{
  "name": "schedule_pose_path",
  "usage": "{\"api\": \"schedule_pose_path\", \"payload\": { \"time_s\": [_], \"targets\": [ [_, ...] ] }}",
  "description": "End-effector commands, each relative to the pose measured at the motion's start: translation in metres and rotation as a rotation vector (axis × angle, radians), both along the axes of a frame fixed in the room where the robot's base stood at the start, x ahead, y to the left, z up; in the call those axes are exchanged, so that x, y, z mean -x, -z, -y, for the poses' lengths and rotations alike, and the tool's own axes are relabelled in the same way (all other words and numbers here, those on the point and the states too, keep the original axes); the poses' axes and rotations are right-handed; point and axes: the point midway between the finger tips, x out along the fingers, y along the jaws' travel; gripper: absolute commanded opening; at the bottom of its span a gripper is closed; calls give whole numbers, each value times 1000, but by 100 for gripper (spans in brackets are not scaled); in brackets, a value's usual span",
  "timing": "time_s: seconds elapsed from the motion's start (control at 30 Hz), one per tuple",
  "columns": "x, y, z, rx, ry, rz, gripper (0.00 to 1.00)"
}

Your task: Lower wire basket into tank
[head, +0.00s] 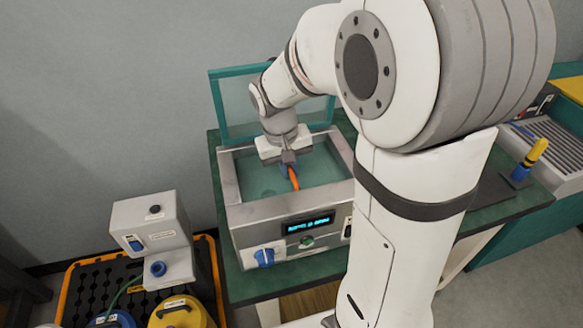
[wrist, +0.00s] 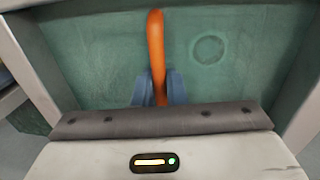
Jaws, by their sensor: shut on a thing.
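The tank (head: 229,182) is a grey metal bath with a greenish interior, and its teal see-through lid (head: 232,108) stands open behind it. My gripper (head: 289,167) points down over the tank opening. In the wrist view, its blue fingers (wrist: 159,88) are shut on an orange bar-like handle (wrist: 156,45). The handle also shows in the head view (head: 293,181), inside the tank's outline. No wire mesh of the basket can be made out in either view. The wrist view shows a round mark (wrist: 207,49) on the greenish surface below.
At lower left, a grey device (head: 147,235) and a yellow container (head: 180,313) stand on a black, orange-edged tray. A yellow-handled tool (head: 531,158) stands at right.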

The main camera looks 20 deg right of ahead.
Motion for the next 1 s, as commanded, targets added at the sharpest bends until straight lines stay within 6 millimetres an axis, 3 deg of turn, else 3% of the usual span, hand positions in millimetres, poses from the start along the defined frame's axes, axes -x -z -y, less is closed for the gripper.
{"api": "schedule_pose_path", "payload": {
  "time_s": [0.07,0.1,0.4,0.7,1.0],
  "targets": [
    [0,0,0,0,0,1,0],
    [0,0,0,0,0,0,12],
    [0,0,0,0,0,0,36],
    [0,-3,0,0,0,0,37],
    [0,-28,0,0,1,0,37]
  ]
}}
